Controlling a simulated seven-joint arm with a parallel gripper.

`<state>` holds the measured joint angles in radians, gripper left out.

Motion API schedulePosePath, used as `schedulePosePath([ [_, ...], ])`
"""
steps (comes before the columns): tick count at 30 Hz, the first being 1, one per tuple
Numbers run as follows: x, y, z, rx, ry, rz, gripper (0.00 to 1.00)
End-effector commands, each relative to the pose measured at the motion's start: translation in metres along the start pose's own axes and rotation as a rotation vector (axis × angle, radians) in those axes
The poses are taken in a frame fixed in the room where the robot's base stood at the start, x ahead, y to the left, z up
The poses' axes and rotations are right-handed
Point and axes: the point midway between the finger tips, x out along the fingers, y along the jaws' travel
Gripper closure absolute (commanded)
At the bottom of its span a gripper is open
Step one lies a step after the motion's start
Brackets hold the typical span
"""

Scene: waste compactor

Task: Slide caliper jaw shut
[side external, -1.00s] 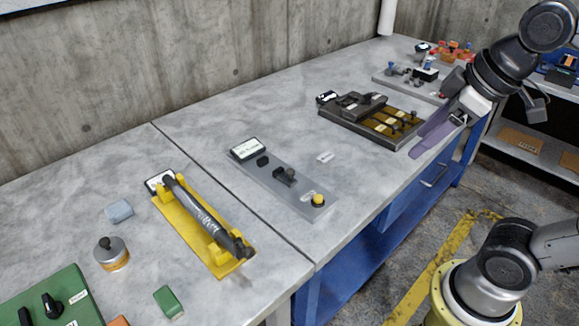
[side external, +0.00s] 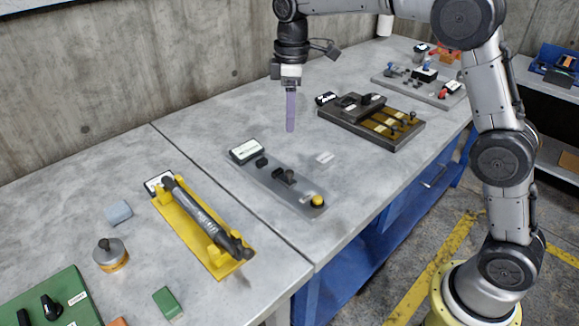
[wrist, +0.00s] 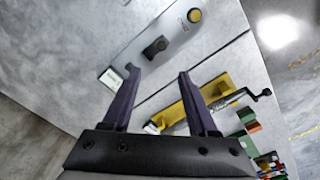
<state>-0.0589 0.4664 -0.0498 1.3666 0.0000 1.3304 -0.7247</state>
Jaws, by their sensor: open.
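The caliper appears to be the long grey plate (side external: 262,178) on the bench, with a labelled white block at one end and a yellow button (side external: 317,200) at the other. A small black block (side external: 262,161) and a dark jaw block with a knob (side external: 287,177) sit apart on it. In the wrist view the knobbed block (wrist: 155,46) lies beyond the fingertips. My gripper (side external: 290,128) points down with purple fingers, above the bench and behind the plate. In the wrist view my gripper (wrist: 157,73) is open and empty, not touching the plate.
A yellow stand with a dark cylindrical tool (side external: 205,220) is left of the plate. A dark tray with brass strips (side external: 372,120) is to the right. A small white tag (side external: 325,157) lies between. The bench behind the plate is clear.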

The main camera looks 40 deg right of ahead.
Motion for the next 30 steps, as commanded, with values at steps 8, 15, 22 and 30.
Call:
schedulePosePath([
  [8,0.030,-0.001,-0.001,-0.003,-0.024,-0.022,0.41],
  [15,0.074,-0.003,0.001,-0.002,-0.025,-0.022,0.41],
  [22,0.118,-0.003,0.001,-0.002,-0.024,-0.021,0.41],
  [30,0.147,-0.003,0.001,-0.002,-0.022,-0.019,0.41],
])
